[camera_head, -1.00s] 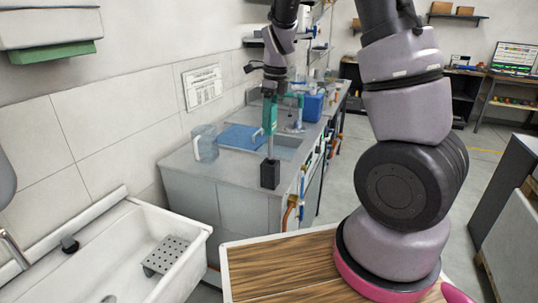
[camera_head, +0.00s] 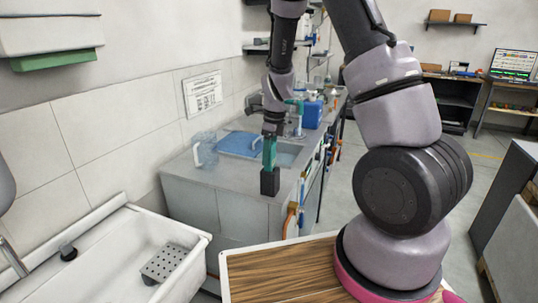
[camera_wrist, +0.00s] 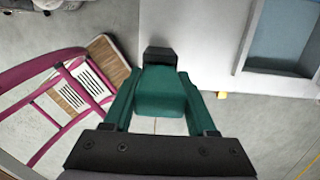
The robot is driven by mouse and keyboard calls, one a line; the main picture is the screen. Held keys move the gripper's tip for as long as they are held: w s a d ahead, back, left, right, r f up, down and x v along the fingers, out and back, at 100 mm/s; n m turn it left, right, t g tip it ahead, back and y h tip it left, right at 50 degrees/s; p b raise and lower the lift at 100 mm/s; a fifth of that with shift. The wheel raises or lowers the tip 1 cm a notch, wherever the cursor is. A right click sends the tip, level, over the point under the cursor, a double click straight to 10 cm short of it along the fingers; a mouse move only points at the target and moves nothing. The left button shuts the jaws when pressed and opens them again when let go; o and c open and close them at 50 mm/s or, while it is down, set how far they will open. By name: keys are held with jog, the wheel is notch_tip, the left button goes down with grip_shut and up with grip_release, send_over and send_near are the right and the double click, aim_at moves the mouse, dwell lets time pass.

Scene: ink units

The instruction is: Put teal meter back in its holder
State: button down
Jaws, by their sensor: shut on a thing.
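My gripper (camera_head: 271,140) is shut on the teal meter (camera_head: 269,156), which is upright directly above the black holder (camera_head: 270,182). The holder stands on the front corner of the grey counter. The meter's grey lower part, visible earlier, no longer shows, and the teal body's lower end appears to meet the holder's top. I cannot tell exactly how it is seated inside. In the wrist view, the teal meter (camera_wrist: 160,92) sits between the two green fingers, with the black holder (camera_wrist: 160,56) just beyond it.
The grey counter (camera_head: 225,180) has a clear plastic jug (camera_head: 205,150), a blue mat (camera_head: 240,144) and a sink behind the holder. A blue container (camera_head: 312,114) stands farther back. A white basin (camera_head: 125,260) is at lower left, and a wood-topped surface (camera_head: 280,272) is in front.

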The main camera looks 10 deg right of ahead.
jog(key=shift+c, duration=1)
grip_release()
jog(key=shift+f, duration=0.1)
jog(key=r, duration=0.8)
jog(key=d+r, duration=0.1)
jog(key=r, duration=0.3)
jog(key=shift+s, duration=0.4)
jog(key=s+d+r+n+t, duration=0.2)
jog(key=s+r+n+t, duration=0.1)
jog(key=s+r+n, duration=0.7)
jog(key=s+d+r+n+t, duration=0.3)
jog(key=s+r+n, duration=0.7)
jog(key=s+n, duration=0.1)
jog(key=shift+s+r+y, duration=0.25)
jog(key=shift+s+y, duration=0.1)
jog(key=shift+y, duration=0.05)
